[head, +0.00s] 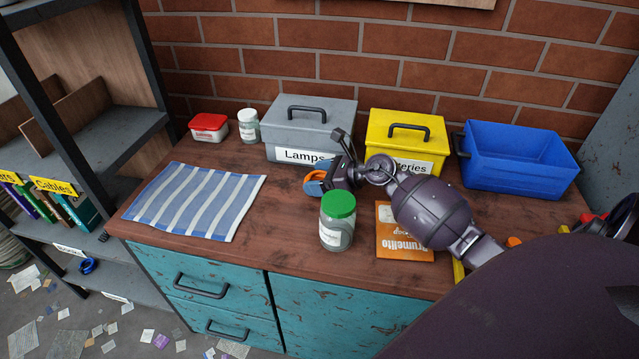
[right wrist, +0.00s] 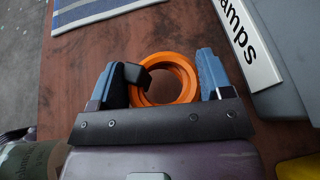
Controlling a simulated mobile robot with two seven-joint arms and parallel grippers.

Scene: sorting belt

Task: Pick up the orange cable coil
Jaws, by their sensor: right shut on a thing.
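The orange cable coil (head: 311,184) shows as a small orange piece at my right gripper (head: 317,181) in the head view, behind the green-lidded jar. In the right wrist view the coil (right wrist: 185,82) is a round orange ring between the two blue finger pads of my right gripper (right wrist: 157,78). The gripper is shut on it. A dark piece covers part of the ring's left side. I cannot tell whether the coil touches the wooden top. My left gripper is not in view.
A glass jar with a green lid (head: 338,222) stands close in front of the gripper. Behind are the grey Lamps box (head: 310,118), the yellow box (head: 395,125) and the open blue bin (head: 520,160). A striped cloth (head: 195,201) lies left; bare wood lies between.

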